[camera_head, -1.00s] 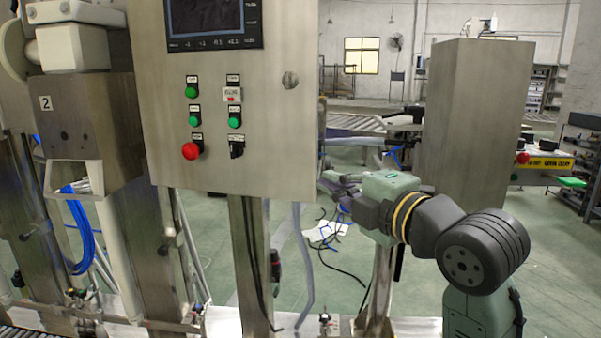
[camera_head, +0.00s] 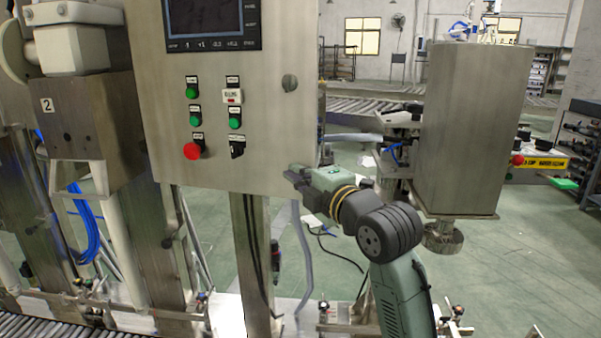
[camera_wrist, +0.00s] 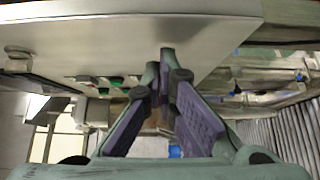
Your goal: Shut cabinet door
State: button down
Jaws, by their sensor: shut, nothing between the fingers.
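The cabinet (camera_head: 265,125) is a grey metal control box with a dark screen, green buttons and a red button on its front, raised on a post. Its front looks flat in the head view; I cannot tell whether the door stands slightly ajar. My gripper (camera_head: 290,173) is at the cabinet's lower right corner, its tips overlapping the front in the picture. In the wrist view the panel (camera_wrist: 130,42) spans the upper left, with its buttons below. There my gripper (camera_wrist: 166,55) is shut and empty, its tips over the panel near its edge. Whether they touch it is unclear.
A tall metal box (camera_head: 470,130) stands right of my arm. A grey hose (camera_head: 303,250) and the post (camera_head: 250,260) are below the cabinet. A numbered machine head (camera_head: 75,115) stands at left. Open green floor (camera_head: 510,260) lies at right.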

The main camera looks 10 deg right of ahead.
aim_at(310, 160)
jog(key=shift+w+d, duration=0.2)
jog(key=shift+w, duration=0.2)
jog(key=w+d, duration=0.1)
jog(key=w, duration=0.1)
jog(key=w+d+b, duration=0.1)
jog(key=w, duration=0.1)
jog(key=w+d+b, duration=0.1)
jog(key=w, duration=0.1)
jog(key=shift+d+f, duration=0.1)
jog(key=shift+d, duration=0.25)
jog(key=shift+w+d, duration=0.15)
jog(key=shift+w, duration=0.1)
jog(key=shift+r, duration=0.35)
jog(key=shift+s, duration=0.1)
